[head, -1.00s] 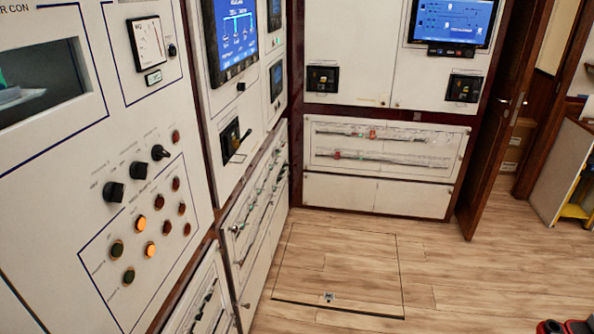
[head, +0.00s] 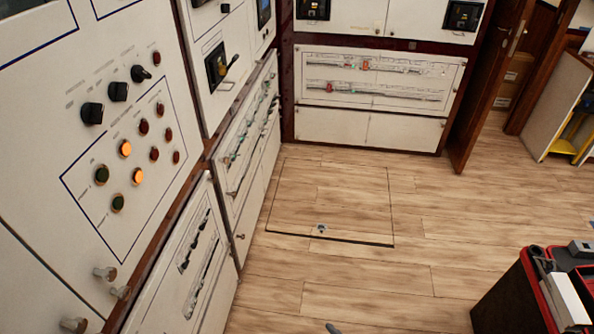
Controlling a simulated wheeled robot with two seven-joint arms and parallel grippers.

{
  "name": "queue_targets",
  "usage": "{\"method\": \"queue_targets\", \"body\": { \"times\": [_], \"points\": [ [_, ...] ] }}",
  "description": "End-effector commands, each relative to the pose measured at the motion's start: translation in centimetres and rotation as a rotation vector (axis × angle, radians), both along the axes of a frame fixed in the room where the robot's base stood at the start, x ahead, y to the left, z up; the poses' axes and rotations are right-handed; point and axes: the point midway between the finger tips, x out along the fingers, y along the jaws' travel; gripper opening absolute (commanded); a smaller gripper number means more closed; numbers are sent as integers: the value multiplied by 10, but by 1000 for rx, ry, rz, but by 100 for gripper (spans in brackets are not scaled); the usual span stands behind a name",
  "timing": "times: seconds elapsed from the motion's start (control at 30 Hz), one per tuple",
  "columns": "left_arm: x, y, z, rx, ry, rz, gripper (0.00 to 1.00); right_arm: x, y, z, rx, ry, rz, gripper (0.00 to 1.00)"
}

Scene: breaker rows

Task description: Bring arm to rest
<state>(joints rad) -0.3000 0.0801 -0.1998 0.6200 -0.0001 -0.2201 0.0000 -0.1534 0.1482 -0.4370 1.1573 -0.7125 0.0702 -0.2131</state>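Neither of my grippers shows clearly in the head view. A small grey tip (head: 333,328) pokes in at the bottom edge, too little of it to tell what it is. The control panel (head: 60,150) on the left carries three black knobs (head: 118,92) and several round buttons. Two of the buttons (head: 125,148) glow orange; the others are dark red or green.
Breaker cabinets (head: 240,150) run along the left, and a low cabinet (head: 380,90) stands at the back. A black and red box (head: 515,300) with grey items stands at lower right. A door (head: 490,90) stands open. The wooden floor (head: 330,200) between is clear.

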Motion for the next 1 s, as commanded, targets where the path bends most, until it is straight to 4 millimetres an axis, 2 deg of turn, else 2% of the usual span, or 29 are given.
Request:
{"method": "queue_targets", "body": {
  "times": [0.03,0.2,0.37,0.5,0.7,0.8,0.9,1.0],
  "points": [
    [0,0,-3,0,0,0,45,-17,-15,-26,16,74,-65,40],
    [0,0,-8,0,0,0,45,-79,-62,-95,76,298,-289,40],
    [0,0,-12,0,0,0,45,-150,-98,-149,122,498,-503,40],
    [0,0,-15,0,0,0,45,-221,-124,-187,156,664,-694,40],
    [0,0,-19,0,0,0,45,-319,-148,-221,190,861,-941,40],
    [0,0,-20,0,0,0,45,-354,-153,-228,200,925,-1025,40],
    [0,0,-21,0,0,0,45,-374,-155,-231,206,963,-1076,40],
    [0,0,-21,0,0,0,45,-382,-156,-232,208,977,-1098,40]
  ]
}}
